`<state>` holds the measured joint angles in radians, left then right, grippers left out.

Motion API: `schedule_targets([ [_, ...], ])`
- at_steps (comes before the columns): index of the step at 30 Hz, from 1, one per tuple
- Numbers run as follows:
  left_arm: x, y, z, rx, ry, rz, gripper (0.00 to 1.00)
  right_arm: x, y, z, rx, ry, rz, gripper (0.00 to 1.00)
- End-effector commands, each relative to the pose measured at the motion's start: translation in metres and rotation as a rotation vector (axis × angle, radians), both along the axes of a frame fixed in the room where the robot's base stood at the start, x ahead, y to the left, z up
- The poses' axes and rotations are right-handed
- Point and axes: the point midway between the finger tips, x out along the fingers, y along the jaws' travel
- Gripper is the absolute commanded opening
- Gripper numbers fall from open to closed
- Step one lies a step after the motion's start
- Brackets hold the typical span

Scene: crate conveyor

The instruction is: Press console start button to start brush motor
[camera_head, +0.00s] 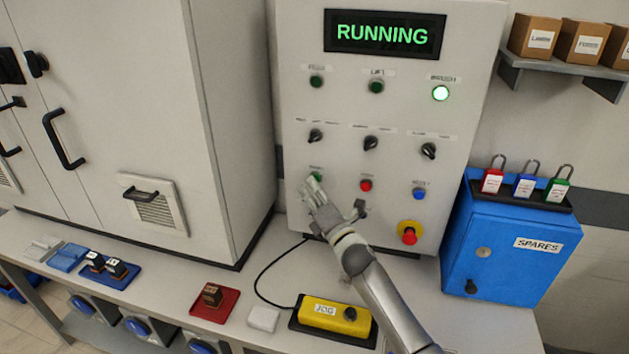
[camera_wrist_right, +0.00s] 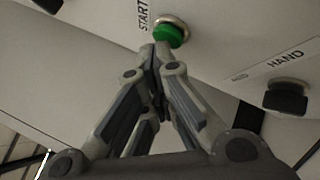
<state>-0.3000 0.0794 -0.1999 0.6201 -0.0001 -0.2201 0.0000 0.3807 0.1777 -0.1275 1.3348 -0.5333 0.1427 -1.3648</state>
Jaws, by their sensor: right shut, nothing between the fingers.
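The console (camera_head: 290,110) stands upright on the bench, and its display (camera_head: 384,34) reads RUNNING in green. The lamp labelled brush (camera_head: 440,93) is lit bright; the two lamps to its left are dark green. The green start button (camera_head: 317,176) is at the lower left of the panel. My right gripper (camera_head: 313,186) is shut and empty, its fingertips at the button. In the right wrist view the fingertips (camera_wrist_right: 160,46) are at the lower edge of the green button (camera_wrist_right: 170,36), under the START label; I cannot tell whether they touch. My left gripper is not in view.
A red button (camera_head: 366,185), a blue button (camera_head: 419,193) and a red emergency stop (camera_head: 409,236) sit to the right. A yellow jog box (camera_head: 330,314) lies on the bench below my arm. A blue spares cabinet (camera_head: 510,245) stands right of the console.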

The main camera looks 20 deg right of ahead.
Motion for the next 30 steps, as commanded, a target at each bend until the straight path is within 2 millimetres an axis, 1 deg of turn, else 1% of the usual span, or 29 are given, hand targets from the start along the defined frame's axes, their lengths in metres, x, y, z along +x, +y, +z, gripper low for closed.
schedule_targets([
  [10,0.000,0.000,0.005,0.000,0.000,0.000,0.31,-0.013,0.008,0.000,0.001,0.001,-0.001,0.00],
  [21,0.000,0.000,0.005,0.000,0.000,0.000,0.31,-0.016,0.010,0.000,0.001,0.001,0.000,0.00],
  [30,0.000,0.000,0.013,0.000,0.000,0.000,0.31,-0.039,0.026,0.001,0.003,0.001,0.000,0.00],
])
